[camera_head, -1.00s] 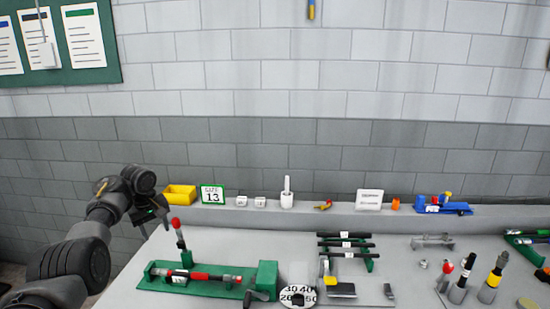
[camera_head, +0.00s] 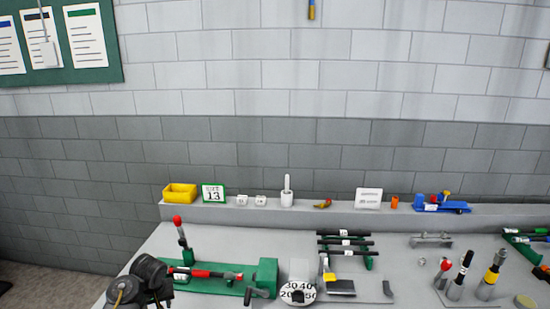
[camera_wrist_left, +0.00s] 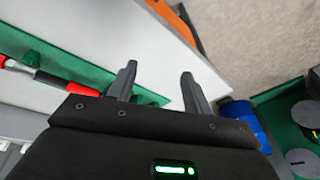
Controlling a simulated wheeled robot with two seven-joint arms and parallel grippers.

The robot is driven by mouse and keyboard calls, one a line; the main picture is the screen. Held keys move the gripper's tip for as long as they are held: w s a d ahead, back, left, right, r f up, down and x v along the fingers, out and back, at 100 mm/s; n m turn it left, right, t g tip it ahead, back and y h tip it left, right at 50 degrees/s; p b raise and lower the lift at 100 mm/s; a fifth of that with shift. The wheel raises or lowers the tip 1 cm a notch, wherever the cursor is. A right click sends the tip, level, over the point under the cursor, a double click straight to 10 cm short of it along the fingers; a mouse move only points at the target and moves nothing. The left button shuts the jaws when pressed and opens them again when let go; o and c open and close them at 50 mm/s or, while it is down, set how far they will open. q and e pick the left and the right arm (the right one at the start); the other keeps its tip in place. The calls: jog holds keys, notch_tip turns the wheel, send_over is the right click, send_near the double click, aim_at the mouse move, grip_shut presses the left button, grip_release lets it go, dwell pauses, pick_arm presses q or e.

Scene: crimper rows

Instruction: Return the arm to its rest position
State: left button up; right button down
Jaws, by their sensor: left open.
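My left arm shows at the lower left of the head view, its wrist covering the left end of a green fixture (camera_head: 265,275). Its fingers are hidden there. In the left wrist view my left gripper (camera_wrist_left: 157,85) has its two fingers apart with nothing between them. It is above the front left edge of the grey workbench (camera_wrist_left: 150,40). The green fixture, with a red and dark rod (camera_wrist_left: 65,83) lying in it, is at the left of that view. My right gripper is not in view.
A red-tipped upright tool (camera_head: 180,235) stands close to my left wrist. A yellow bin (camera_head: 180,193) and a "13" card (camera_head: 213,193) stand on the back ledge. A round dial (camera_head: 298,291) and a rack of dark rods (camera_head: 345,244) are mid-bench. A blue object (camera_wrist_left: 245,122) is off the bench's edge.

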pick_arm(q)
jog(key=s+d+f+m, duration=0.1)
jog(key=s+d+f, duration=0.15)
jog(key=s, duration=0.45)
jog(key=s+d+f+m, duration=0.2)
jog(key=s+f, duration=0.1)
jog(key=s, duration=0.4)
jog(key=s+d+f+m, duration=0.1)
jog(key=s+d+f, duration=0.1)
jog(key=s, duration=0.5)
jog(key=s+d+r+m+t+h, duration=0.1)
jog(key=s+d+r, duration=0.2)
jog(key=s, duration=0.7)
jog(key=s+d+r+m+h, duration=0.1)
jog(key=s+d+r+m, duration=0.15)
jog(key=s, duration=0.75)
notch_tip(320, 180, down, 29)
jog(key=g+b, duration=0.1)
jog(key=b, duration=0.3)
jog(key=s+a+f+b, duration=0.1)
jog(key=s+f+b, duration=0.1)
jog(key=s+f, duration=0.6)
jog(key=s+a+f+g+b, duration=0.1)
jog(key=s+f+b, duration=0.1)
jog(key=s+f, duration=0.7)
notch_tip(320, 180, down, 3)
jog(key=shift+a+f, duration=0.15)
jog(key=shift+a, duration=0.2)
jog(key=shift+n, duration=0.25)
